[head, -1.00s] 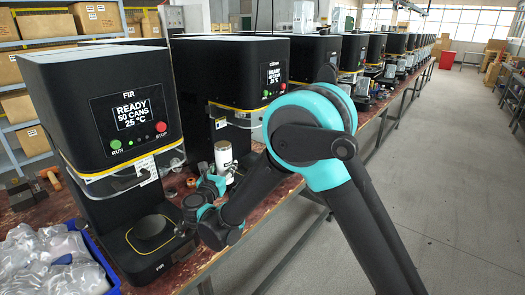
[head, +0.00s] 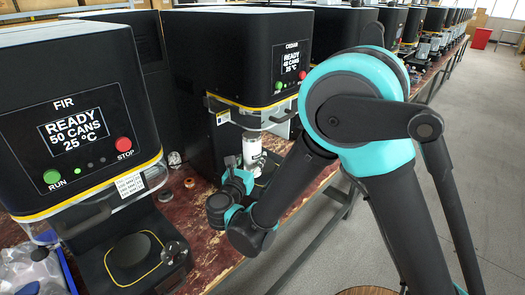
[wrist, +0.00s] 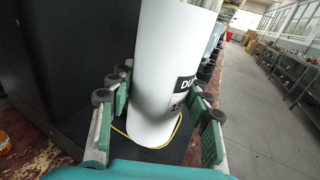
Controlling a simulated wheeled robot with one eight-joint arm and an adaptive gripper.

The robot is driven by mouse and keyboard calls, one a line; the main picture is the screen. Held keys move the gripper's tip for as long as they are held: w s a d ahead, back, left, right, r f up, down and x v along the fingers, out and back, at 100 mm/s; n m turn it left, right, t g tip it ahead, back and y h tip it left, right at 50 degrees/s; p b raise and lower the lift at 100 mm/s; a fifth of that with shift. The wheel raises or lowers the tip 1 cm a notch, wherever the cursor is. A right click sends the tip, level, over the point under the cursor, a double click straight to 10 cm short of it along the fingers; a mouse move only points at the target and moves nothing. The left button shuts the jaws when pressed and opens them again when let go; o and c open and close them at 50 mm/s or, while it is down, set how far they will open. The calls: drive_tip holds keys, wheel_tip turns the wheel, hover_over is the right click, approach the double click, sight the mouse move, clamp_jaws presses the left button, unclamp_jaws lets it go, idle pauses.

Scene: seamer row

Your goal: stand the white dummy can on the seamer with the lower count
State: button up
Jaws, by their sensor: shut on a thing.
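The white dummy can (head: 252,150) is upright, slightly tilted in the wrist view, at the CEDAR seamer (head: 235,70). In the wrist view the can (wrist: 165,70) has a black label, partly cut off. Its lower end is over a black base with a yellow outline (wrist: 122,132); I cannot tell whether it touches. My gripper (wrist: 158,100) is shut on the can, a finger on each side. The CEDAR screen (head: 291,63) reads READY, with a count in the forties, last digit unclear. The FIR seamer (head: 75,120) reads READY, 50 CANS; its plate (head: 132,258) is empty.
A blue bin of clear plastic items (head: 35,270) is at the lower left. Small parts lie on the worn red bench (head: 195,205) between the seamers. More seamers run back along the row. The aisle floor (head: 480,150) at right is clear.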

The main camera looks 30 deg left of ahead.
drive_tip(key=shift+w+a+f, duration=0.3)
drive_tip(key=shift+w+f, duration=0.3)
drive_tip(key=shift+w, duration=1.15)
drive_tip(key=shift+w+a+f, duration=0.3)
drive_tip(key=shift+w+f, duration=0.25)
drive_tip(key=shift+w, duration=1.15)
drive_tip(key=shift+w+a+f, duration=0.3)
drive_tip(key=shift+w+f, duration=0.3)
drive_tip(key=shift+w, duration=1.15)
drive_tip(key=shift+f, duration=0.15)
drive_tip(key=o, duration=1.3)
drive_tip(key=shift+s, duration=0.2)
drive_tip(key=s, duration=0.3)
drive_tip(key=s+d, duration=0.1)
drive_tip(key=s, duration=0.3)
drive_tip(key=s+d, duration=0.1)
drive_tip(key=s, duration=0.3)
drive_tip(key=shift+s+r, duration=0.15)
drive_tip(key=shift+r, duration=0.05)
drive_tip(key=shift+s, duration=0.1)
